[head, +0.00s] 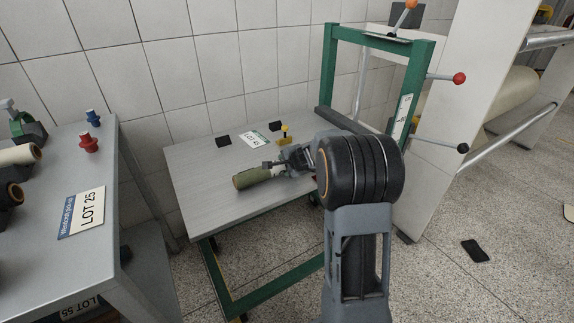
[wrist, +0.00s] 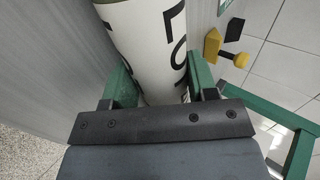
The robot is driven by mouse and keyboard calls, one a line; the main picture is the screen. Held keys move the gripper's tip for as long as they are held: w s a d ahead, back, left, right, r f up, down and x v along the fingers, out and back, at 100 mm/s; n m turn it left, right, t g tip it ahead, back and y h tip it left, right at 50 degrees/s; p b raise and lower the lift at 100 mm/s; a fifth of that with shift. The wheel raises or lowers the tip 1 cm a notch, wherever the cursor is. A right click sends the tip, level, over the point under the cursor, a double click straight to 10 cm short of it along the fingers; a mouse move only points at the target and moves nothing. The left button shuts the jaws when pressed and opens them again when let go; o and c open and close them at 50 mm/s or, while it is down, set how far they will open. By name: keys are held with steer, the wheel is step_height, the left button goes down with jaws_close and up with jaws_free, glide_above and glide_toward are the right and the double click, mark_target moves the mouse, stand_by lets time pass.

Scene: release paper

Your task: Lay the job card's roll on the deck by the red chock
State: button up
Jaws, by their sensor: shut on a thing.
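My gripper (head: 278,163) is shut on a roll (head: 252,177), olive-green in the head view, over the grey deck (head: 200,172). In the wrist view the roll (wrist: 148,40) shows a white face with large black letters, between my green fingers. I cannot tell whether it touches the deck. A yellow chock (head: 284,138) stands behind the roll on the deck, and also shows at upper right in the wrist view (wrist: 212,44). No red chock shows clearly; a small red patch (head: 315,178) is mostly hidden by my arm. A card reading LOT 25 (head: 82,212) is on the left bench.
The left bench (head: 60,165) holds rolls and red (head: 88,144) and blue pegs. A white LOT plate (head: 252,139) and small black blocks (head: 223,141) lie at the deck's back. A green frame (head: 328,70) rises at the right. The deck's left part is clear.

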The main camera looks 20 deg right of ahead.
steer(key=o, duration=1)
steer(key=shift+s+f, duration=0.3)
steer(key=shift+f, duration=0.65)
steer(key=shift+s+r, duration=0.15)
steer(key=shift+r, duration=0.15)
steer(key=shift+o, duration=1)
steer(key=w+r+p+v, duration=0.1)
steer(key=p+v, duration=0.2)
steer(key=v, duration=1.1)
steer(key=s+a+n+g+y+p, duration=0.1)
steer(key=s+a+n+g+p, duration=0.3)
steer(key=s+a+n+g, duration=0.25)
steer(key=s+a+r+n+h+p, duration=0.1)
steer(key=s+a+r+n+p, duration=0.3)
steer(key=s+r+n+p, duration=0.1)
steer(key=s+a+r+n+h+p, duration=0.1)
steer(key=s+a+r+n+p, duration=0.3)
steer(key=s+r+p, duration=0.3)
step_height(320, 180, up, 3)
steer(key=shift+s+f+n, duration=0.1)
steer(key=shift+s+n, duration=0.1)
steer(key=shift+n, duration=0.45)
